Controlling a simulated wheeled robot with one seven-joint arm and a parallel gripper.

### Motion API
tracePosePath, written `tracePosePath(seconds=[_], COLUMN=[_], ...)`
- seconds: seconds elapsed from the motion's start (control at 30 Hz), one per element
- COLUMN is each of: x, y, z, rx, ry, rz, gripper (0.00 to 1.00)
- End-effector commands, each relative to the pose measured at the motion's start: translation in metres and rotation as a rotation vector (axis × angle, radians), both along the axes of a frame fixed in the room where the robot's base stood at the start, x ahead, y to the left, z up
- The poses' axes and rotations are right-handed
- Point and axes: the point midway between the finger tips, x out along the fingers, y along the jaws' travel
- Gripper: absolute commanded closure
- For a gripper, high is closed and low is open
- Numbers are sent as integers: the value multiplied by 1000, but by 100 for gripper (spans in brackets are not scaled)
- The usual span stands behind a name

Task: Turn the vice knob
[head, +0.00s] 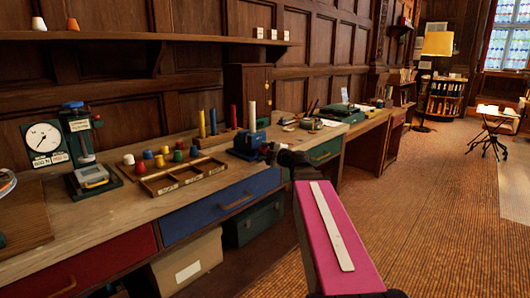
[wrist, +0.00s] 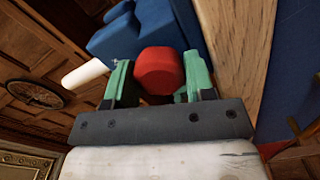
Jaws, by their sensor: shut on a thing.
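The blue vice (head: 247,143) stands at the front edge of the wooden workbench. It also shows in the wrist view (wrist: 130,35), near the bench edge. Its red vice knob (wrist: 160,70) sits between the two green fingers of my gripper (wrist: 158,78), which is shut on it. In the head view my gripper (head: 268,151) is small and dark at the vice's front right side. The knob cannot be made out clearly there. My pink arm link reaches in from the lower right.
On the workbench (head: 125,208), a compartment tray (head: 183,177), several coloured pegs and a dial gauge (head: 43,140) stand left of the vice. A blue drawer (head: 222,205) lies below. The carpeted floor at right is open.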

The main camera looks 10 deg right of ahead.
Motion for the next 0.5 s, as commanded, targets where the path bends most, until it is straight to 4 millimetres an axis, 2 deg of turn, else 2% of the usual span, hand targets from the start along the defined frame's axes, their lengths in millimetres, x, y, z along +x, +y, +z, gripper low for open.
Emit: tracePosePath(seconds=[0.5], x=[-2], y=[0], z=[-2], rx=[-84], ry=[-55], rz=[1], gripper=[74])
